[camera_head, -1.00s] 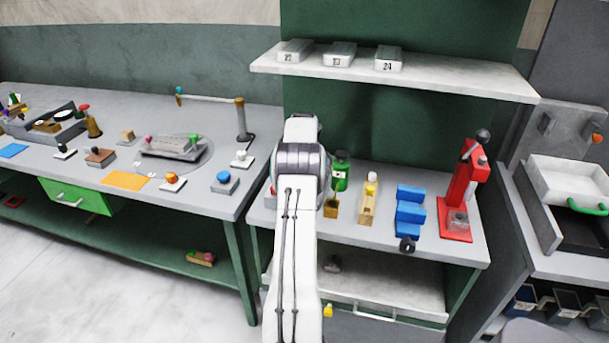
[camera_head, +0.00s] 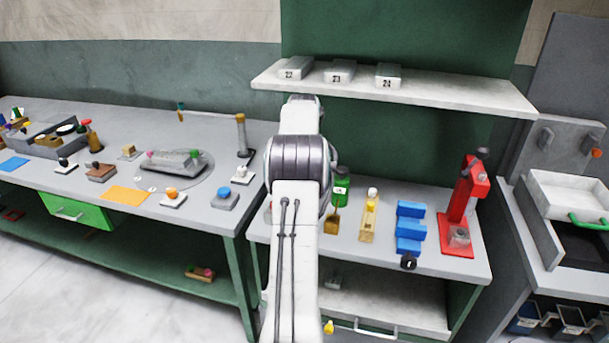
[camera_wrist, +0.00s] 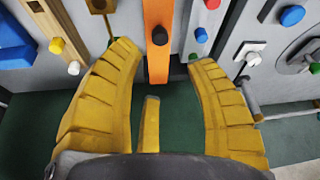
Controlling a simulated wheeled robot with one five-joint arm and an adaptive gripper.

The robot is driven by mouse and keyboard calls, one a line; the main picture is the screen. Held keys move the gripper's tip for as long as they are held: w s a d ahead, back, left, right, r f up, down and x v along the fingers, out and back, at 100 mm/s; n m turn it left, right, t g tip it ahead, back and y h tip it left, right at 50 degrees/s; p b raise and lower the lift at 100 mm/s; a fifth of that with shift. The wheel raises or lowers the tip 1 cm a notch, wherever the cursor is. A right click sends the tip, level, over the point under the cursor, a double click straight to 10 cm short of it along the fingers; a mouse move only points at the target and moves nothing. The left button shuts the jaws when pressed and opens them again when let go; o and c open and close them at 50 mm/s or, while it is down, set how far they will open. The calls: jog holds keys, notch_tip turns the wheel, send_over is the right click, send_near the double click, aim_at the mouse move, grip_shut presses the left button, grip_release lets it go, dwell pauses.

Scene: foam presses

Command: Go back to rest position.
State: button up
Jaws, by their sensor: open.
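My gripper (camera_wrist: 162,57) shows in the wrist view with its yellow fingers spread wide and nothing between them. Beyond the fingertips is an orange strip (camera_wrist: 158,25) with a dark knob (camera_wrist: 159,36); I cannot tell whether they touch the fingers. In the head view my white arm rises in the middle, in front of the right-hand bench (camera_head: 345,250), and hides the gripper.
A numbered-block shelf (camera_head: 450,97) is above the bench. The bench bears a green bottle (camera_head: 341,188), blue stepped blocks (camera_head: 410,228) and a red press (camera_head: 466,205). A longer table (camera_head: 225,150) with several small fixtures is at left. Open floor (camera_head: 90,290) shows at lower left.

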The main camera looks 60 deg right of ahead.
jog(key=shift+r, duration=0.15)
dwell(0.7)
jog(key=s+a+f+g+y, duration=0.25)
jog(key=s+a+f, duration=0.35)
jog(key=a+f, duration=0.5)
jog(key=s+a+r+n+t, duration=0.1)
jog(key=a+r+n, duration=0.3)
jog(key=a, duration=1)
jog(key=s+a+r+n+t+y, duration=0.1)
jog(key=a+r+n, duration=0.3)
jog(key=a, duration=1)
jog(key=s+a+r+n+t, duration=0.3)
jog(key=a+r, duration=0.4)
jog(key=a, duration=0.7)
jog(key=shift+r+n, duration=0.15)
jog(key=shift+n, duration=0.35)
